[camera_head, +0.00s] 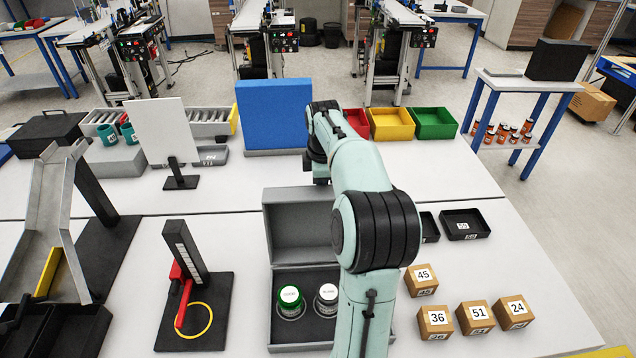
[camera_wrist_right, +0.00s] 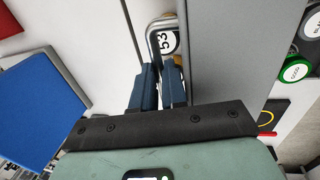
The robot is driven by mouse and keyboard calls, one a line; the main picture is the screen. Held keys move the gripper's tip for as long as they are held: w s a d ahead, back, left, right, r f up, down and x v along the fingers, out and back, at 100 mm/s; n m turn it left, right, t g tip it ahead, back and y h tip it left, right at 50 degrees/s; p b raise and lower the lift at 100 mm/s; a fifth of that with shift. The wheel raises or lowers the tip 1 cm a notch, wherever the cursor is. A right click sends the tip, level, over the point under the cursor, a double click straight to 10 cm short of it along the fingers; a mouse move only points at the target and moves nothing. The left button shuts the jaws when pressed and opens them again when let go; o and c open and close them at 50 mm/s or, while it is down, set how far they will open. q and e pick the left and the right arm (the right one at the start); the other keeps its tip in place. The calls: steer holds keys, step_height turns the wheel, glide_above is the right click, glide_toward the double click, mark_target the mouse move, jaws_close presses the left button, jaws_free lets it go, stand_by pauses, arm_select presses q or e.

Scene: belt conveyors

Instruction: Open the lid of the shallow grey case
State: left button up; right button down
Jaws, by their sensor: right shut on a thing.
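The shallow grey case (camera_head: 277,348) stands in the front middle of the table in the head view. Its lid (camera_head: 300,228) stands raised at the back, its inner side facing me. A green-capped jar (camera_head: 290,300) and a grey-and-white-capped jar (camera_head: 327,298) sit inside. In the right wrist view, a grey panel that looks like the lid (camera_wrist_right: 222,50) runs beside my right gripper (camera_wrist_right: 160,78). The fingers are close together at a silver loop handle (camera_wrist_right: 153,38) and appear shut on it. My arm hides this gripper in the head view. My left gripper is out of view.
A blue panel (camera_head: 274,113) stands behind the case. Numbered blocks (camera_head: 436,320) and a black tray (camera_head: 466,224) lie to its right. A black stand with a red lever (camera_head: 184,290) is to its left.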

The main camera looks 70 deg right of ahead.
steer(key=shift+w+d, duration=0.2)
steer(key=shift+d, duration=0.1)
steer(key=c, duration=1.3)
jaws_free()
steer(key=shift+d, duration=0.1)
steer(key=shift+o, duration=0.7)
steer(key=shift+w+d+f, duration=0.2)
steer(key=shift+f, duration=0.1)
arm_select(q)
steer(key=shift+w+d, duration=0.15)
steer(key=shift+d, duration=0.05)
arm_select(e)
steer(key=shift+a, duration=0.1)
steer(key=shift+f, duration=0.1)
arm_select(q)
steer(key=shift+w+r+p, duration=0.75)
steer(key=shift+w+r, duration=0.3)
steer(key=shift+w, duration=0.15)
arm_select(e)
step_height(320, 180, up, 14)
steer(key=s+a, duration=0.1)
steer(key=a, duration=0.1)
steer(key=shift+s+a, duration=0.15)
steer(key=shift+a, duration=0.1)
